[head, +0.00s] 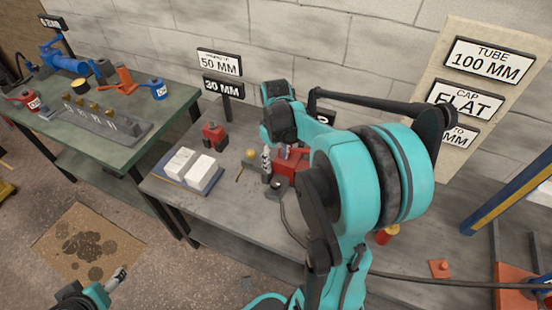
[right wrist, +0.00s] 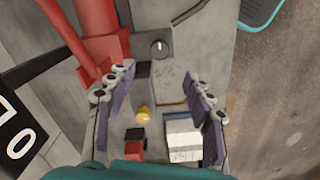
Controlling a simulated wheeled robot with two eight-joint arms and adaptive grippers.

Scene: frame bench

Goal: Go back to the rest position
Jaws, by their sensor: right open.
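My right gripper (head: 274,162) is over the grey bench (head: 232,205), in front of a red device (head: 291,163) that my arm partly hides. In the right wrist view the right gripper (right wrist: 158,76) shows its two fingers spread apart, with nothing between them. The red device (right wrist: 95,20) shows beyond the fingers at the upper left, beside a grey part with a dark knob (right wrist: 160,47). My left gripper (head: 118,279) shows only in part at the lower left of the head view, above the floor. Its jaw state is unclear.
White blocks (head: 202,172) lie on a blue-edged tray left of my right gripper. A red block (head: 213,136) and a yellow ball-like knob (head: 250,154) are close by. Signs stand behind. A green-topped table (head: 150,112) with tools is at left. A cable crosses the bench's right side.

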